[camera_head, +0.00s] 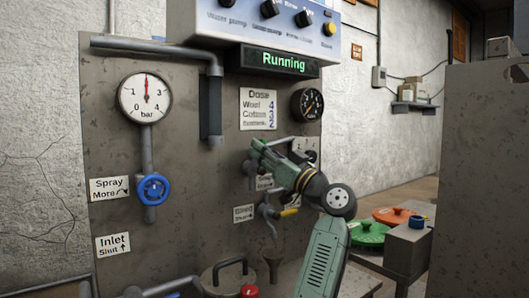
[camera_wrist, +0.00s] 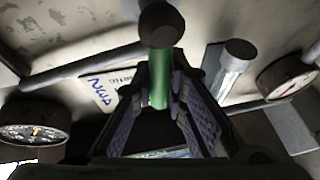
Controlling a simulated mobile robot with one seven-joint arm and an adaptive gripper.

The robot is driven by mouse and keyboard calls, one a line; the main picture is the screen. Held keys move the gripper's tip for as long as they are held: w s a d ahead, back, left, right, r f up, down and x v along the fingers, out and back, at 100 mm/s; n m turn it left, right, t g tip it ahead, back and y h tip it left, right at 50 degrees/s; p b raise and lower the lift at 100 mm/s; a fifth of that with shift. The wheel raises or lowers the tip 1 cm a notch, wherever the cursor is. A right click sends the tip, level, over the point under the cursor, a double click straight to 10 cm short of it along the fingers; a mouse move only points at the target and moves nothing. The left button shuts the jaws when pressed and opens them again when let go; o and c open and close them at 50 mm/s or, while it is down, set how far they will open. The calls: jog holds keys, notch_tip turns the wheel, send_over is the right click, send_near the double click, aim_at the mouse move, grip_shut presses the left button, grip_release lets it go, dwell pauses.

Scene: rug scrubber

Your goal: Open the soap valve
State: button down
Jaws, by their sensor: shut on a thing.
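My gripper (camera_head: 268,158) reaches in from the lower right, up against the grey panel. In the wrist view, a green handle (camera_wrist: 159,80) stands between the two dark fingers, and my gripper is shut on it. The handle has a dark round end. In the head view, the grey valve body and pipe (camera_head: 250,170) show just left of my fingers. The label beside it is mostly hidden by my gripper, so I cannot read it. Below is another valve with a yellow handle (camera_head: 290,212), apart from my fingers.
A dose sign (camera_head: 258,109) and a small black gauge (camera_head: 307,104) are above my gripper. The display (camera_head: 275,62) reads "Running". A green lid (camera_head: 366,233) and orange lid (camera_head: 397,216) lie right.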

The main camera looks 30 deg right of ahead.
jog(key=shift+a+n, duration=0.15)
jog(key=shift+n, duration=0.15)
jog(key=c, duration=1.6)
grip_release()
jog(key=v, duration=1.2)
jog(key=b+v, duration=0.3)
jog(key=v, duration=0.6)
jog(key=shift+d, duration=0.2)
